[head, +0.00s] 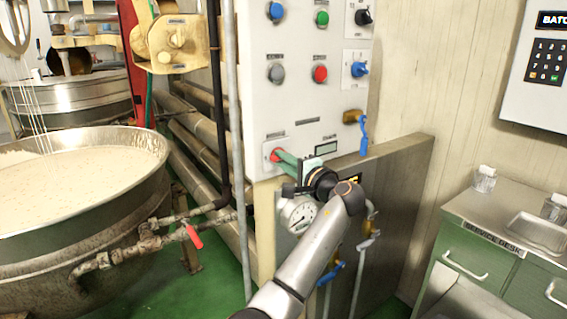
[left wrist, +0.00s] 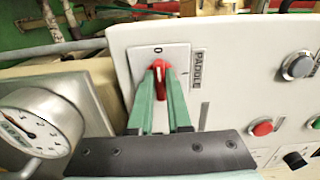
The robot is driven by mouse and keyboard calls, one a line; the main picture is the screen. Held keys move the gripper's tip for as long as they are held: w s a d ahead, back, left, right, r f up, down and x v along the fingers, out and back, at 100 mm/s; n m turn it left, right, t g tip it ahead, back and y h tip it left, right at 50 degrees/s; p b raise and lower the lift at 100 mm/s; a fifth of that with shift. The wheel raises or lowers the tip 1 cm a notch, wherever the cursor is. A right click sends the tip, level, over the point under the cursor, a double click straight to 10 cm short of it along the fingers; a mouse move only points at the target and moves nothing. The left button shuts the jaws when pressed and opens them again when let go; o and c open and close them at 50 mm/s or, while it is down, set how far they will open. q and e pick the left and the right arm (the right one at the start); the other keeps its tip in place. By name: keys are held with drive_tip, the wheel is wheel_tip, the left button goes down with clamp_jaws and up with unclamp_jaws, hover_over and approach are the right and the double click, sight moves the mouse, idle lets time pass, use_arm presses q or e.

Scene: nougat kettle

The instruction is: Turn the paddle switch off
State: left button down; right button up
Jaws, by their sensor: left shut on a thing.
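The paddle switch is a red knob (left wrist: 160,80) on a white plate, with a "PADDLE" label (left wrist: 197,70) beside it. In the left wrist view a 0 mark is above the knob and an I mark is to its right. The visible part of the knob looks roughly in line with the 0; its exact angle is partly hidden by the fingers. My left gripper (head: 280,157) has its green fingers shut on the knob, one on each side. In the head view the knob is mostly hidden at the lower left of the white control panel (head: 295,105). My right gripper is not in view.
A pressure gauge (head: 299,214) is just below my gripper and close to it. Other buttons and knobs, such as a red button (head: 320,73), sit higher on the panel. A large kettle (head: 75,220) stands at left, a green service desk (head: 470,250) at right.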

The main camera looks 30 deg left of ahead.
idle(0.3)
use_arm(q)
drive_tip(key=c, duration=0.9)
unclamp_jaws()
drive_tip(key=shift+o, duration=0.2)
drive_tip(key=shift+d, duration=0.1)
drive_tip(key=v, duration=1.2)
drive_tip(key=shift+s+d, duration=0.15)
drive_tip(key=shift+d, duration=0.05)
